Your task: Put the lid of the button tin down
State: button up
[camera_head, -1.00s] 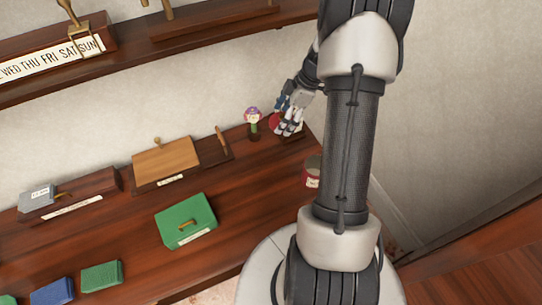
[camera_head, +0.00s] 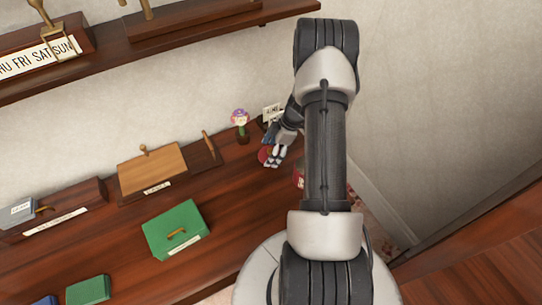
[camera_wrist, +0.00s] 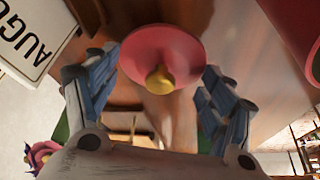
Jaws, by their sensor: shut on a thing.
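The red lid (camera_wrist: 160,45) with its yellow knob (camera_wrist: 160,80) is between the fingers of my gripper (camera_wrist: 160,75) in the wrist view. My gripper is shut on the lid. In the head view my gripper (camera_head: 277,157) is over the right end of the wooden shelf, with the red lid (camera_head: 264,155) at its left side. I cannot tell whether the lid touches the wood. The red tin (camera_head: 298,176) stands to the right of my gripper, partly hidden by my arm. Its red side also shows at the right edge of the wrist view (camera_wrist: 309,35).
A flower-like figure (camera_head: 240,122) stands left of my gripper. A white lettered card (camera_head: 272,112) is behind it. A wooden box (camera_head: 152,170) and a green box (camera_head: 175,230) are further left. Bare wood (camera_head: 228,185) lies between the green box and my gripper.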

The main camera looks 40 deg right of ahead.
jog(key=shift+f, duration=1.45)
jog(key=shift+f+b, duration=0.1)
jog(key=shift+b, duration=0.2)
jog(key=o, duration=0.7)
jog(key=shift+c, duration=0.2)
